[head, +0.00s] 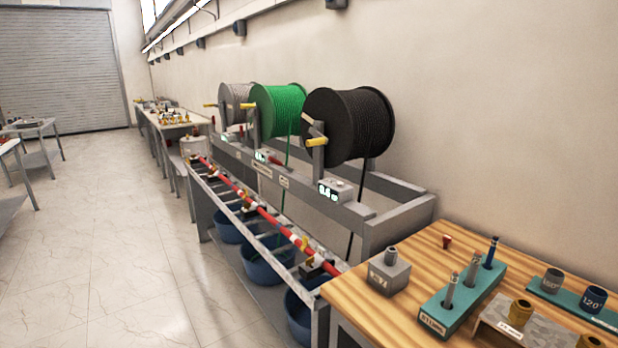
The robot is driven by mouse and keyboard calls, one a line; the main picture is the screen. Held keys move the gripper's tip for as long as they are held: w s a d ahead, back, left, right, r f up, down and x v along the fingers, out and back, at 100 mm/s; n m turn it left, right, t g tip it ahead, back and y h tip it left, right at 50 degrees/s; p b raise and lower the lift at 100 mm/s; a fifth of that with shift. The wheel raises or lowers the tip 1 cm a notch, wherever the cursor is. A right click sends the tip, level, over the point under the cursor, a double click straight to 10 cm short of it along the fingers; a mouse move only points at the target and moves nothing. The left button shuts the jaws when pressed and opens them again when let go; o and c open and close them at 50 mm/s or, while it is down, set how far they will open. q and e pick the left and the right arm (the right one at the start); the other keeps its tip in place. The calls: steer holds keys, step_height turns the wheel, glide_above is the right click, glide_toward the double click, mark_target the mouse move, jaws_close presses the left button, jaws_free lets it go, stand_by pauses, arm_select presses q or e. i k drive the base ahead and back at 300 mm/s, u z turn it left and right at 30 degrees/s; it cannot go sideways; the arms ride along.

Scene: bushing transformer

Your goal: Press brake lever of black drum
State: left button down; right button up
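The black drum (352,124) is a large spool wound with black cable, the nearest of three drums on a grey metal rack (385,228). A crank with a yellow handle (317,142) sticks out on its left side, by a grey upright. A small box with a lit display (335,191) sits on the rack below it. I cannot make out clearly which part is this drum's brake lever. A red lever (274,159) shows near the green drum's display. Neither of my grippers is in view.
The green drum (280,110) and a grey drum (236,100) stand behind the black one. A red rail (250,203) runs along the rack's front above blue buckets (266,262). A wooden table (380,312) with tools stands at right. The floor (110,240) at left is clear.

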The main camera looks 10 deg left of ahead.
mark_target(270, 158)
steer(key=z, duration=0.4)
steer(key=k, duration=0.9)
steer(key=u, duration=0.2)
steer(key=i, duration=0.5)
steer(key=u, duration=1.15)
steer(key=i, duration=1.45)
steer(key=z, duration=0.95)
steer(key=i, duration=0.55)
steer(key=z, duration=0.6)
